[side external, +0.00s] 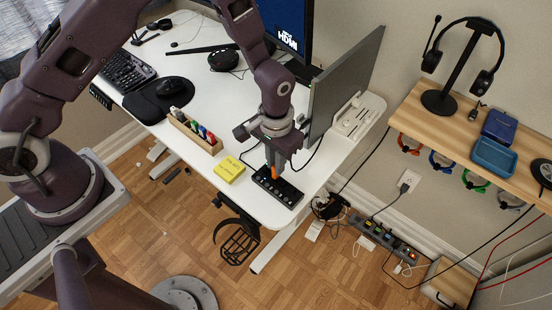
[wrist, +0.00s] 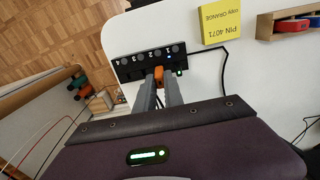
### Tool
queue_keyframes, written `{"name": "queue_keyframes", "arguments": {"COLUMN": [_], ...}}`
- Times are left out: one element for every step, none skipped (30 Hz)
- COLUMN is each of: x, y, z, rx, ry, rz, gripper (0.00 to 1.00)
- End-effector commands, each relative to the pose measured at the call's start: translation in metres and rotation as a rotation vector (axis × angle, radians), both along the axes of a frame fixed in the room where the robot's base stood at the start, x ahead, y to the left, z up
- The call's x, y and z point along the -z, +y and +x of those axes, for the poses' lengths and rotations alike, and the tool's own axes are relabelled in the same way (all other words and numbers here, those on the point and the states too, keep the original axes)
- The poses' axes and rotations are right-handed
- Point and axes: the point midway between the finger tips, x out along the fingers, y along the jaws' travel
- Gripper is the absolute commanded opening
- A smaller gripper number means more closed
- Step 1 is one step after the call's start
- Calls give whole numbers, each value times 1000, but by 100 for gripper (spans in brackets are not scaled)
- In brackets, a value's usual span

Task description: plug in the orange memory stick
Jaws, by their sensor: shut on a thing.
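The orange memory stick (wrist: 158,71) is between the two fingertips of my gripper (wrist: 159,79), which is shut on it. In the side external view the stick (side external: 272,173) shows as a small orange patch under my gripper (side external: 276,168). The black hub (wrist: 132,68), with a row of numbered round buttons, lies on the white desk just beyond the fingertips. In the side external view the hub (side external: 287,193) is directly below my gripper. The stick is at the hub's near edge, towards its right half in the wrist view. I cannot tell whether it is in a slot.
A yellow note (side external: 229,169) reading "PIN 4071 copy ORANGE" lies beside the hub. A wooden holder (side external: 181,120) with several coloured sticks stands farther left. A monitor (side external: 343,85) rises behind my gripper. A black cable (wrist: 224,72) runs from the hub. The desk edge is close by.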

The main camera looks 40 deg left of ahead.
Motion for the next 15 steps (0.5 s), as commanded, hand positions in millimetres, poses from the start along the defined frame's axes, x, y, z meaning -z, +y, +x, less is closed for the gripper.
{"name": "queue_keyframes", "arguments": {"x": [1,2,3,4,4,5,6,7,7,7,7,7,7,7,7], "y": [0,0,0,0,0,0,0,0,0,0,0,0,0,0,0], "z": [0,0,0,0,0,0,0,0,0,0,0,0,0,0,0], "rx": [0,0,0,0,0,0,0,0,0,0,0,0,0,0,0], "ry": [0,0,0,0,0,0,0,0,0,0,0,0,0,0,0], "rz": [0,0,0,0,0,0,0,0,0,0,0,0,0,0,0], "gripper": [0,0,0,0,0,0,0,0,18,24,30,38,38,38,38]}}
